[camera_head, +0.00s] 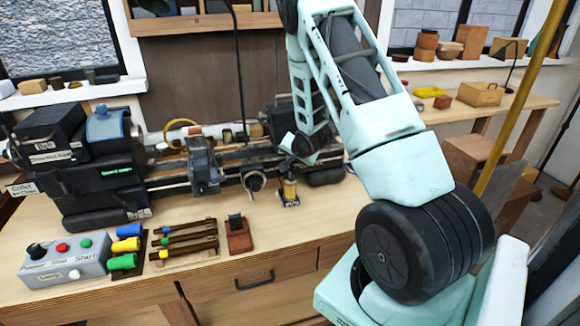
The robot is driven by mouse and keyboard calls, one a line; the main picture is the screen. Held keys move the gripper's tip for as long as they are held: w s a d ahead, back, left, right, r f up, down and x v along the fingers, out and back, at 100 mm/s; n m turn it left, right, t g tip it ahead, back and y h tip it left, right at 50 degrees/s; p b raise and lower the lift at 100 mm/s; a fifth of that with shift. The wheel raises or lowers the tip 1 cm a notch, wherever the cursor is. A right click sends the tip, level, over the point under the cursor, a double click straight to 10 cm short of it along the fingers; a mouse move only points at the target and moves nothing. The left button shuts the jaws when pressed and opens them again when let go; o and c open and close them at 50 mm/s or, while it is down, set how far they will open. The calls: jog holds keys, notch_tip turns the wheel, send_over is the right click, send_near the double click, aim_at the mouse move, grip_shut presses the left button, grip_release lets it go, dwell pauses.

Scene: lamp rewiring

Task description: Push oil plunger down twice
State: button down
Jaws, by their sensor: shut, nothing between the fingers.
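A small upright oil container with an amber-yellow body and a dark base (290,192) stands on the wooden bench, in front of the lathe-like machine. It appears to be the oiler with the plunger. My gripper (289,164) points down right above it, with its fingers together and empty. The plunger's top is hidden or too small to make out at the fingertips. I cannot tell whether the fingers touch it.
The lathe (205,165) runs along the back of the bench. A control box (65,262) with buttons, coloured-handled tools (185,240) and a red-brown block (238,236) are on the left and middle. Bench to the right of the oiler is clear.

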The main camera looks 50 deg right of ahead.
aim_at(291, 168)
jog(key=shift+f, duration=0.15)
jog(key=shift+f+b, duration=0.3)
jog(key=shift+b, duration=0.1)
jog(key=shift+f+b, duration=1.15)
jog(key=shift+f, duration=0.15)
dwell(1.4)
jog(key=shift+r, duration=0.1)
jog(key=shift+r+p, duration=1.15)
jog(key=shift+r, duration=0.5)
jog(key=shift+r+p, duration=1.8)
jog(key=shift+r, duration=0.75)
jog(key=shift+f, duration=0.1)
